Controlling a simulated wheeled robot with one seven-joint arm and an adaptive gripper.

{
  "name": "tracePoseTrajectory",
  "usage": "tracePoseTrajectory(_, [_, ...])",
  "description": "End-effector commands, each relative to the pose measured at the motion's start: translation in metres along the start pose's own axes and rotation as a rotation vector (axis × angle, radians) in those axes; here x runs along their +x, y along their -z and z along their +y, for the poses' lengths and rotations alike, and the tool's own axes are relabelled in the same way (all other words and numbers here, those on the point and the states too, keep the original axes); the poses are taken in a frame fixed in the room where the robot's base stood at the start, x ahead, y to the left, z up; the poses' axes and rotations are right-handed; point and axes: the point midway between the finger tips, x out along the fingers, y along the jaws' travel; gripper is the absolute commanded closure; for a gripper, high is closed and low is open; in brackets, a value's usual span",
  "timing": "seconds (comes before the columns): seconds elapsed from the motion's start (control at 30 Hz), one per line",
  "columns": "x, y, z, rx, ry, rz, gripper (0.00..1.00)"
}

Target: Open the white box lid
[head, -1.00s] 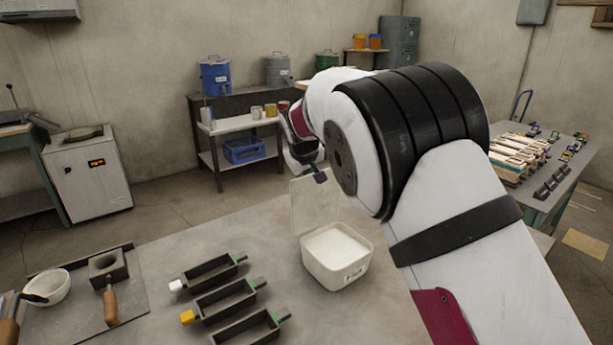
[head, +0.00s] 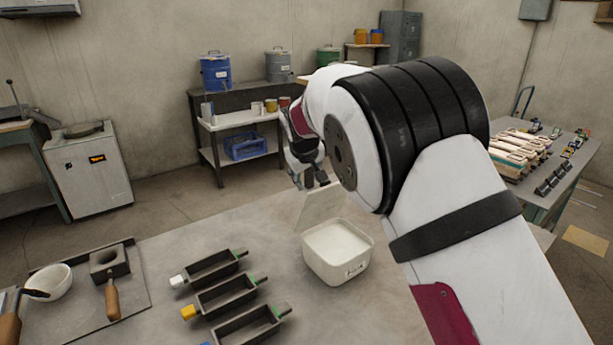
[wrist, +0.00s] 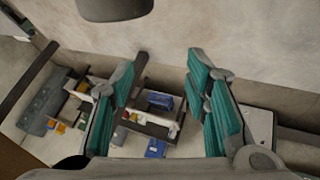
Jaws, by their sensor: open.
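The white box (head: 338,262) stands on the grey table, right of the middle in the head view. Its pale lid (head: 318,208) is raised at the box's far side and leans back, so the top of the box is uncovered. My gripper (head: 309,183) is just beyond and above the lid, near its upper edge. Whether they touch I cannot tell. In the wrist view my gripper (wrist: 165,82) has its teal-padded fingers wide apart with nothing between them. Neither the box nor the lid can be made out there. My arm hides the space to the right of the lid.
Several dark moulds (head: 225,294) lie left of the box. A board (head: 133,298) with a white bowl (head: 52,283) and a wooden-handled tool (head: 112,300) is at the far left. The table is bare between moulds and box. A shelf bench (head: 238,125) stands beyond.

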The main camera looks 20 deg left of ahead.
Motion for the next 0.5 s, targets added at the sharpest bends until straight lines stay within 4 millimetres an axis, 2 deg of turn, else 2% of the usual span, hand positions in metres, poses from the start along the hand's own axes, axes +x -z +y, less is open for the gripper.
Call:
tracePoseTrajectory(0.17, [-0.022, 0.002, 0.0, 0.001, 0.0, 0.005, 0.57])
tracePoseTrajectory(0.5, [-0.09, 0.001, -0.001, 0.0, 0.002, 0.002, 0.57])
